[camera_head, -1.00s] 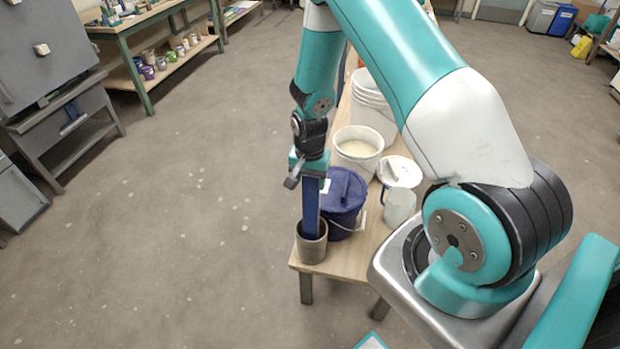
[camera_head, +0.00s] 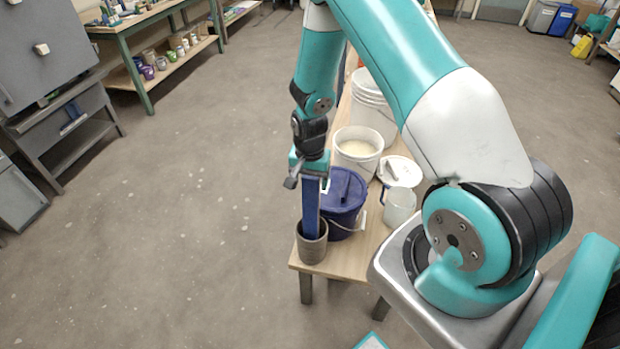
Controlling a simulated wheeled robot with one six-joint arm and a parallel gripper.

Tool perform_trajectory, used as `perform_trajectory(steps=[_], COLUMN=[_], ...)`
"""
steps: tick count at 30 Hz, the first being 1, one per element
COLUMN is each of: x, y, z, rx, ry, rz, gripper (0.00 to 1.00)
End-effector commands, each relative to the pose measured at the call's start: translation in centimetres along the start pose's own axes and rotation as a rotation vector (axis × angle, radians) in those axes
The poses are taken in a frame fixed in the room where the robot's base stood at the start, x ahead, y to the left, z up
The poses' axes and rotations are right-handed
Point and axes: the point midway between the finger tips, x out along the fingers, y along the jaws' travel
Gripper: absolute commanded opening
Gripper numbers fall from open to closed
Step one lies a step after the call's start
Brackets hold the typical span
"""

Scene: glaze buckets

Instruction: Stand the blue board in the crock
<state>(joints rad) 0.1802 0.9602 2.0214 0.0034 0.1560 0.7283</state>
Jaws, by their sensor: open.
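The blue board (camera_head: 311,208) stands upright in the crock (camera_head: 312,248), a small grey-brown pot near the front left corner of the wooden table. The board's lower end is inside the crock and hidden by its wall. My gripper (camera_head: 309,172) is at the top of the board, pointing down, with its jaws open. The board's top end is between or just below the jaws; I cannot tell whether they touch it.
A lidded dark blue bucket (camera_head: 343,205) stands right beside the crock. Behind are a white bucket of pale glaze (camera_head: 357,150) and stacked white buckets (camera_head: 372,100). A clear jug (camera_head: 399,206) and a white lid (camera_head: 400,171) are to the right. Left of the table is open floor.

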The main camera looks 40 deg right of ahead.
Motion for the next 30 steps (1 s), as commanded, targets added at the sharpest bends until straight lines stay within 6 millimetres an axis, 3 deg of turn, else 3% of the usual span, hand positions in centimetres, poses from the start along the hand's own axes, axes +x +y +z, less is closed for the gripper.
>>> perform_trajectory(steps=[18, 30], x=[0.6, -1.4], y=[-0.1, 0.0], z=[-0.2, 0.0], rx=[0.0, 0.0], ry=[0.003, 0.0], rz=[-0.003, 0.0], gripper=[0.74, 0.74])
